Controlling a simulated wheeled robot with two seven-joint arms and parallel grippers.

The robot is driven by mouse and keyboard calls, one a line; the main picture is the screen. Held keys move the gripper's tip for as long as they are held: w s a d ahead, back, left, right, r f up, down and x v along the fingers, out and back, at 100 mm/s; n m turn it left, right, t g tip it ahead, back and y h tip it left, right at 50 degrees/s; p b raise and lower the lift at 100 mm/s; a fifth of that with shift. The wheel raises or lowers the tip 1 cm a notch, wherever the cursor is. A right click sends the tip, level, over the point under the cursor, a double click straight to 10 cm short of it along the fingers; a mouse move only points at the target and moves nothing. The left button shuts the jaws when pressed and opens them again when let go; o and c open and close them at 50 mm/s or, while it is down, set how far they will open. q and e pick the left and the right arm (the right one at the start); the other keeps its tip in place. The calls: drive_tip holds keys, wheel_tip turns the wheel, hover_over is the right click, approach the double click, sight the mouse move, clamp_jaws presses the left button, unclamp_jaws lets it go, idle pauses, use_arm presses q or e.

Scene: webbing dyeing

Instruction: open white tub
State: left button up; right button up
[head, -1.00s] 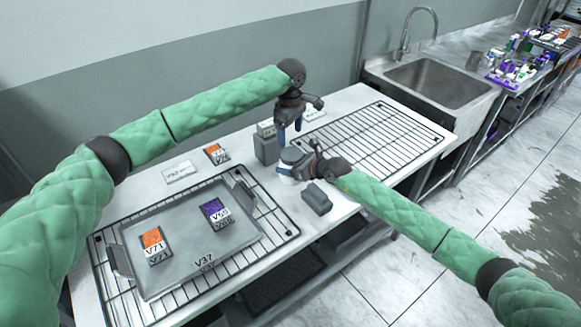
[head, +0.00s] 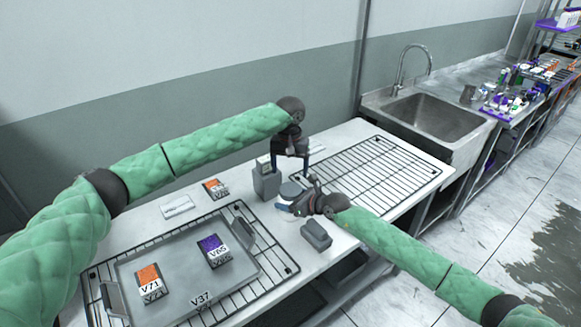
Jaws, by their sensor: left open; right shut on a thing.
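The white tub (head: 283,207) stands on the table near its front edge, with a grey-blue lid (head: 290,190) on top. My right gripper (head: 290,208) comes in from the right, low down, and is shut on the tub's side; its fingertips are partly hidden. My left gripper (head: 291,170) points down just above and behind the lid, its blue-tipped fingers spread apart. I see nothing between them. Whether a finger touches the lid cannot be told.
A grey device (head: 266,183) stands left of the tub, and a dark grey block (head: 316,235) lies in front. An empty wire rack (head: 385,172) is at right. A metal tray (head: 190,268) with labelled packets is at left. A sink (head: 435,115) stands beyond.

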sight(291, 189)
use_arm(q)
drive_tip(key=m, duration=1.5)
drive_tip(key=shift+w, duration=0.1)
drive_tip(key=m, duration=1.5)
drive_tip(key=shift+d+m, duration=0.1)
drive_tip(key=shift+m, duration=0.2)
drive_tip(key=shift+f, duration=4)
drive_tip(key=shift+c, duration=0.2)
